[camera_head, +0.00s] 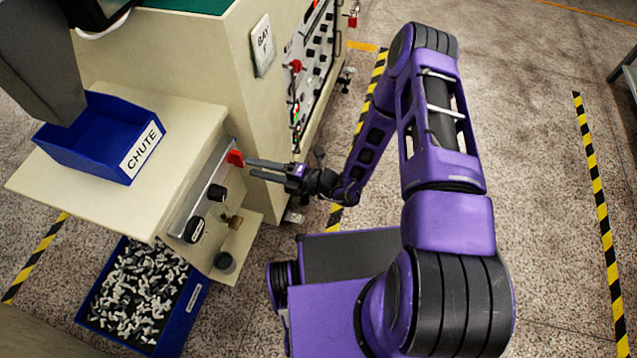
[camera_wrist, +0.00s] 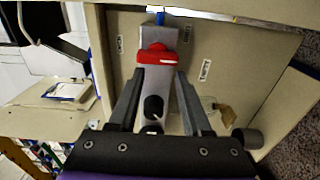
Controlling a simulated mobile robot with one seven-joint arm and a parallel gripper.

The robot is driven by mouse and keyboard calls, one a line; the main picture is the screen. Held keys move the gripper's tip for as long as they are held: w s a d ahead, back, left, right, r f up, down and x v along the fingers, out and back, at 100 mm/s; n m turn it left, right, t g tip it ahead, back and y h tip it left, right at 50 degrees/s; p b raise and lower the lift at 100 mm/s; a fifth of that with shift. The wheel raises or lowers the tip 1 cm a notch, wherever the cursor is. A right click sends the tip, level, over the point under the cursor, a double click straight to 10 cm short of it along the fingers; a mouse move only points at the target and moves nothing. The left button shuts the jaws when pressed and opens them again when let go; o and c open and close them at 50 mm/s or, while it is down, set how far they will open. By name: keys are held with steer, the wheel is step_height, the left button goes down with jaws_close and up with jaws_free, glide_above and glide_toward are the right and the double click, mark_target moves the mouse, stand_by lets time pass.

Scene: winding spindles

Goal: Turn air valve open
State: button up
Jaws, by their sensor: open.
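The air valve handle (camera_head: 235,158) is red and sits on a grey panel (camera_head: 200,187) on the side of the machine. In the wrist view the red handle (camera_wrist: 157,54) lies crosswise at the upper end of the grey panel, near a blue fitting (camera_wrist: 160,18). My gripper (camera_head: 248,168) is open, and its two fingers point at the valve from the right. In the wrist view my gripper's fingers (camera_wrist: 158,85) straddle the panel, with their tips just below the red handle. I cannot tell whether they touch it.
A black knob (camera_wrist: 153,106) sits on the panel below the handle. A dark cylinder (camera_head: 224,262) stands on the lower shelf. A blue CHUTE bin (camera_head: 92,152) rests on the upper shelf. A blue crate (camera_head: 185,305) of small parts stands on the floor. Open floor lies to the right.

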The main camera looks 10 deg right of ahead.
steer(key=s+v, duration=0.1)
steer(key=v, duration=1.4)
stand_by(0.9)
steer(key=shift+d+f, duration=0.1)
steer(key=shift+f, duration=0.05)
stand_by(0.5)
steer(key=v, duration=1.7)
steer(key=shift+d, duration=0.2)
